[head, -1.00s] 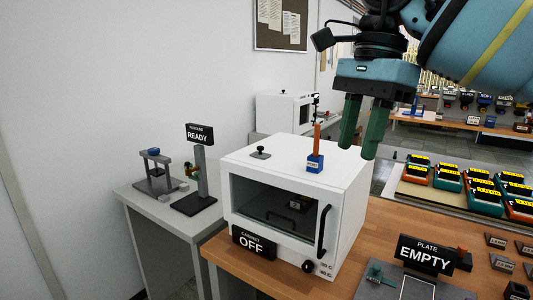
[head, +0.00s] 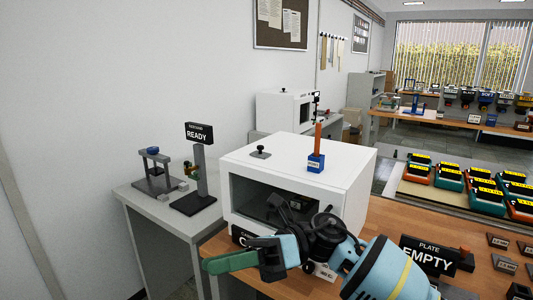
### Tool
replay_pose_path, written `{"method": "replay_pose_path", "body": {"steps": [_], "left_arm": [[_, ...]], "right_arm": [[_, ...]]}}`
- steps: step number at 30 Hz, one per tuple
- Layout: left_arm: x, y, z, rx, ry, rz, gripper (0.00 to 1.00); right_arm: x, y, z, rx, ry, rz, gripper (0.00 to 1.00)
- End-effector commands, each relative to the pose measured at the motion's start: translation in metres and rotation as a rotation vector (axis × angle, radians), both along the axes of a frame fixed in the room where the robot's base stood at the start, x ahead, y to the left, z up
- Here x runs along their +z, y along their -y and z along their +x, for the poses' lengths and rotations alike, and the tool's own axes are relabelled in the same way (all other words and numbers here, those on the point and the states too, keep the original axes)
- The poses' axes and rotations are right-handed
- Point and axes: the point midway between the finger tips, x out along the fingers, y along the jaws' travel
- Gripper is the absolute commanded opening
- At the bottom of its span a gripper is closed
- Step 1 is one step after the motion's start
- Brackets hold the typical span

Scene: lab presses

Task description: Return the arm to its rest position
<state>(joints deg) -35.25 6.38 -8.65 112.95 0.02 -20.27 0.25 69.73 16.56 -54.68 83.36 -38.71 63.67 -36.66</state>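My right gripper (head: 230,262) is low in front of the white cabinet (head: 345,195), its green fingers pointing left. The fingers line up from this side, so the gap between them is hidden. I see nothing held beyond the fingertips. My blue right arm comes in from the bottom right and covers part of the cabinet's front and its sign. My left gripper is not in view.
A blue block with an orange stick (head: 316,161) stands on the cabinet top. A sign reading READY (head: 199,134) stands on the grey side table (head: 143,206). The EMPTY plate sign (head: 432,256) is right of my arm. Several teal and orange units (head: 487,200) sit farther right.

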Motion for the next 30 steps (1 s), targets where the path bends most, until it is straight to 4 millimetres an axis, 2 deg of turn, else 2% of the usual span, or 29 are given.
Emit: {"method": "replay_pose_path", "body": {"steps": [7, 14, 19, 23, 26, 30], "left_arm": [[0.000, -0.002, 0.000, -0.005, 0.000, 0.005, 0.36], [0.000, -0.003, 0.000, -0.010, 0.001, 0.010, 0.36], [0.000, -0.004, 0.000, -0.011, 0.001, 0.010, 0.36], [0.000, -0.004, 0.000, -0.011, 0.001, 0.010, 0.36], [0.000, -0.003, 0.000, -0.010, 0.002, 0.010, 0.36], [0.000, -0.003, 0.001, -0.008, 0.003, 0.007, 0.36]], "right_arm": [[-0.033, 0.005, 0.010, -0.180, -0.489, 0.213, 0.35], [-0.086, 0.034, 0.026, -0.360, -0.958, 0.375, 0.35], [-0.144, 0.067, 0.030, -0.501, -1.310, 0.480, 0.35], [-0.198, 0.097, 0.023, -0.615, -1.580, 0.555, 0.35], [-0.243, 0.122, 0.009, -0.708, -1.786, 0.610, 0.35], [-0.307, 0.158, -0.026, -0.843, -2.069, 0.689, 0.35]]}}
